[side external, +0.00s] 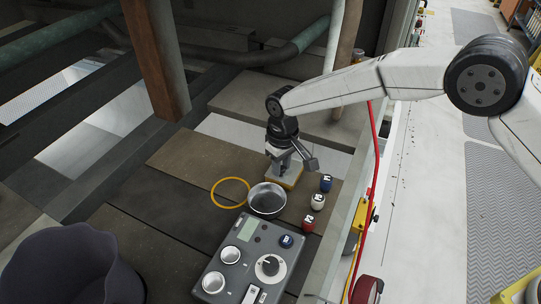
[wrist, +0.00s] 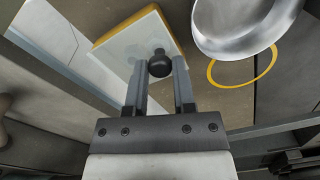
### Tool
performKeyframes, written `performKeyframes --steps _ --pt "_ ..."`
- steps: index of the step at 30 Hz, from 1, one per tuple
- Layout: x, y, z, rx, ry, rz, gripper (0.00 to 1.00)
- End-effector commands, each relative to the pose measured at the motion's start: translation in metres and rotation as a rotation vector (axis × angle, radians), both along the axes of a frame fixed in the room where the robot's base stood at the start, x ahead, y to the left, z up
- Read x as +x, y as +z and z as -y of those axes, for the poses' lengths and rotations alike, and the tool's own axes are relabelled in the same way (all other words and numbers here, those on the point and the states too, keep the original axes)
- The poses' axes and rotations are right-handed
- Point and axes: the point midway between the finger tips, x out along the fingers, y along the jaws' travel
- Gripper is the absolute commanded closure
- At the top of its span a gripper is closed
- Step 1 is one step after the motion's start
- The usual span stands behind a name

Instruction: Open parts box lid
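The parts box (side external: 290,184) is a small yellow box on the brown panels in the side view, below my gripper (side external: 284,163). In the wrist view the box (wrist: 99,39) shows a yellow edge and a pale lid (wrist: 122,47) with a round black knob (wrist: 160,65). The lid looks seated on the box. My gripper (wrist: 160,68) has its two grey fingers apart, one on each side of the knob. A small gap shows between the knob and each finger. How far down the fingers reach along the knob is hard to tell.
A metal bowl (side external: 267,200) stands close to the box, beside an orange ring (side external: 214,197). Blue (side external: 326,184), white (side external: 317,202) and red (side external: 308,223) jars stand to the right. A grey control unit (side external: 243,273) and a dark bin (side external: 72,268) are nearer the camera.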

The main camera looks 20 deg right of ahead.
Motion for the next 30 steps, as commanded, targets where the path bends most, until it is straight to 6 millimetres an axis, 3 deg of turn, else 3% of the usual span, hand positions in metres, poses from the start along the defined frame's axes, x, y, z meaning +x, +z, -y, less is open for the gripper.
performKeyframes --steps 1,2,30 --pt "0.0 0.0002 -0.0001 0.0 0.0 0.0 0.94" --pt "0.0 0.0002 -0.0001 0.0 0.0 0.0 1.0" --pt "-0.0001 0.0008 -0.0004 0.001 0.0 0.0 1.0"
